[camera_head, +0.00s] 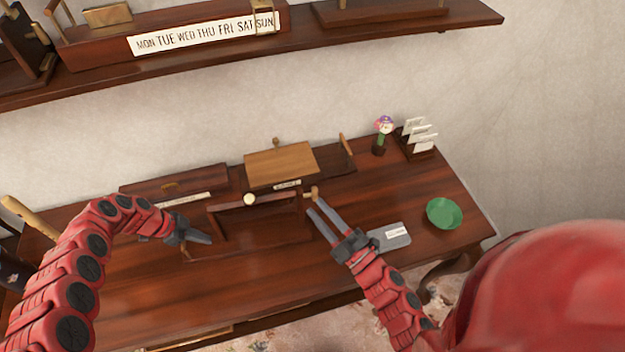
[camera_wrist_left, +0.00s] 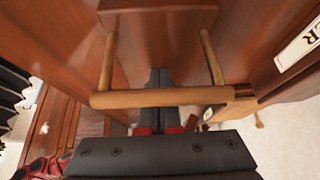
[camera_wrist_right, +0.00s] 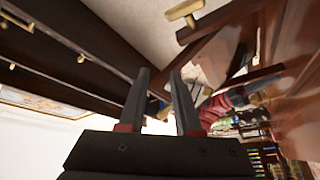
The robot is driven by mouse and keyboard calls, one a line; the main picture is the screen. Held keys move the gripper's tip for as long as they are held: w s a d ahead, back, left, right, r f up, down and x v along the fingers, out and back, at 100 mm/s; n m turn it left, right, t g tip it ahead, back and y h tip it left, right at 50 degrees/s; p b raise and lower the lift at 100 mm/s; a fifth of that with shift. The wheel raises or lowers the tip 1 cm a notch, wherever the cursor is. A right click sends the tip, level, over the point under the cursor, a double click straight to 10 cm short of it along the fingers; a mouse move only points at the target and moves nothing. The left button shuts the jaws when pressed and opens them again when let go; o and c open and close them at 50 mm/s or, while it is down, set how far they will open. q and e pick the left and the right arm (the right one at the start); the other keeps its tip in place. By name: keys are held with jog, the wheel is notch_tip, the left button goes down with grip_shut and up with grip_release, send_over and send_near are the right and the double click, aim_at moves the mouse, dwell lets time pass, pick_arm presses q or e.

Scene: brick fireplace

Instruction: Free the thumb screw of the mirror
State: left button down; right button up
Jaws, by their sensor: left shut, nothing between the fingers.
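The mirror (camera_head: 258,199) appears to be the dark wooden frame on the desk; I see its bar and posts, but no clear glass face. A small brass piece (camera_head: 313,191), which looks like the thumb screw, sits at its right end. A brass piece on dark wood also shows at the top of the right wrist view (camera_wrist_right: 185,9). My right gripper (camera_head: 315,207) is open and empty, its tips just below the brass piece; contact cannot be told. My left gripper (camera_head: 207,239) is shut and empty near the mirror's lower left. Its shut fingers show in the left wrist view (camera_wrist_left: 160,76).
A shelf (camera_head: 350,41) hangs above. The desk's front left (camera_head: 130,290) is clear.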

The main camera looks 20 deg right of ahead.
aim_at(314, 186)
jog(key=w+f+m+h, duration=0.1)
jog(key=w+m+h, duration=0.2)
jog(key=w+m, duration=0.1)
jog(key=w+d+m+h, duration=0.1)
jog(key=w+m+h, duration=0.2)
jog(key=m, duration=0.4)
jog(key=w+f+m+h, duration=0.1)
jog(key=w+m+h, duration=0.3)
jog(key=m, duration=0.1)
jog(key=shift+w+d+f+g, duration=0.25)
jog(key=shift+w+f+g, duration=0.1)
jog(key=shift+w+g, duration=0.05)
grip_shut()
